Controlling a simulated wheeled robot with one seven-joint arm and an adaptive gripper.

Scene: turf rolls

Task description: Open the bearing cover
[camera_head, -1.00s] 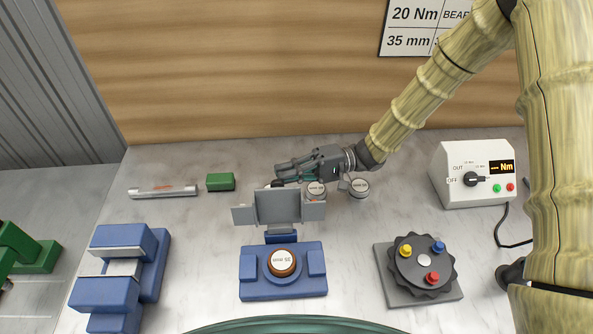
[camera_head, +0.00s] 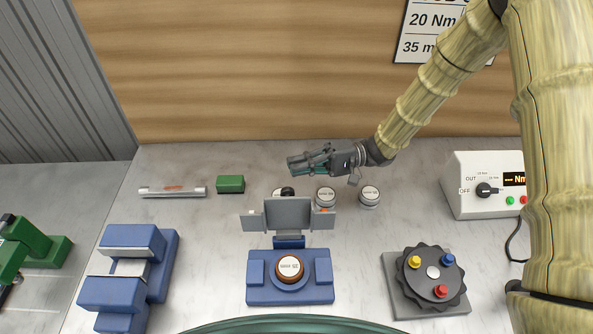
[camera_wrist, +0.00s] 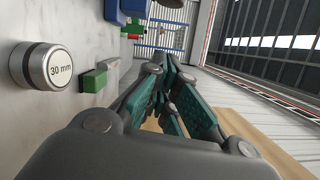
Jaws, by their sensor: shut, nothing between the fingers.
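The bearing cover (camera_head: 288,213) is a grey plate with side tabs. It stands raised at the back of the blue bearing base (camera_head: 258,292), joined by a blue hinge piece. A brown-rimmed round part with a white printed top (camera_head: 289,268) sits uncovered in the base. My gripper (camera_head: 294,166) is shut and empty, above and behind the cover, apart from it. Its teal-padded fingers also show in the wrist view (camera_wrist: 166,68).
Silver cylinders stand behind the cover, one (camera_head: 369,196) to the right; a 30 mm one (camera_wrist: 46,68) shows in the wrist view. A green block (camera_head: 230,184), a clear tube (camera_head: 172,192), a blue block fixture (camera_head: 122,293), a dark knobbed dial (camera_head: 432,280) and a torque box (camera_head: 486,185) surround it.

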